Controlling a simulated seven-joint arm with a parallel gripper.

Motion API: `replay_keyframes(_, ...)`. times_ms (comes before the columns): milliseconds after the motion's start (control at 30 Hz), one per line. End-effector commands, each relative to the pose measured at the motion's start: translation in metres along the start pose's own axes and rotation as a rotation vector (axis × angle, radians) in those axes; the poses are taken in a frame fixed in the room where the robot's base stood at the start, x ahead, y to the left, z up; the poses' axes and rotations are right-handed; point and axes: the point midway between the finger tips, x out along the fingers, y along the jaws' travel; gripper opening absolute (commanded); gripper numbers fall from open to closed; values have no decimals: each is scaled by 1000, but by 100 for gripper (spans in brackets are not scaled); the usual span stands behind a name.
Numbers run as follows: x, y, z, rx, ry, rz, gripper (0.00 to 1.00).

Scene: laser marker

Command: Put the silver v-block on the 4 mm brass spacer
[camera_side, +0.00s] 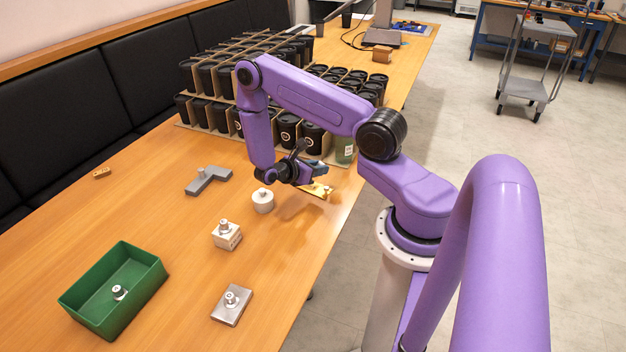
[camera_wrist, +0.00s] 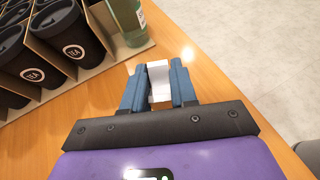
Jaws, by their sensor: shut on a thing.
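My gripper (camera_side: 320,180) is over the far right part of the table, near its right edge. In the wrist view its blue fingers (camera_wrist: 158,88) are closed on a pale silver block, the silver v-block (camera_wrist: 158,76). In the side view a shiny gold-coloured piece (camera_side: 316,190) shows just below the fingertips. I cannot tell whether it is the brass spacer under the block or part of what I hold. A small brass-coloured piece (camera_side: 102,173) lies at the table's far left.
Racks of black cups (camera_side: 288,128) and a green bottle (camera_side: 344,150) stand close behind my gripper. A grey L-shaped part (camera_side: 208,181), white cylinder (camera_side: 263,203), cream block (camera_side: 226,238), flat metal plate (camera_side: 231,309) and green bin (camera_side: 140,303) stand on the table.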

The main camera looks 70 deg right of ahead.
Motion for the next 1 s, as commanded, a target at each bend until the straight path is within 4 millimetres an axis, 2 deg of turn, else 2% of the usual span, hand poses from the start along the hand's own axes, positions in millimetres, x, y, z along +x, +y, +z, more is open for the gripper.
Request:
replay_keyframes(167, 13, 15, -17, 2, -1, -2, 0)
replay_keyframes(467, 22, 27, -29, 2, -1, -1, 0)
replay_keyframes(700, 31, 26, -53, 0, -1, 0, 0)
replay_keyframes(1000, 32, 26, -56, 1, 0, 0, 0)
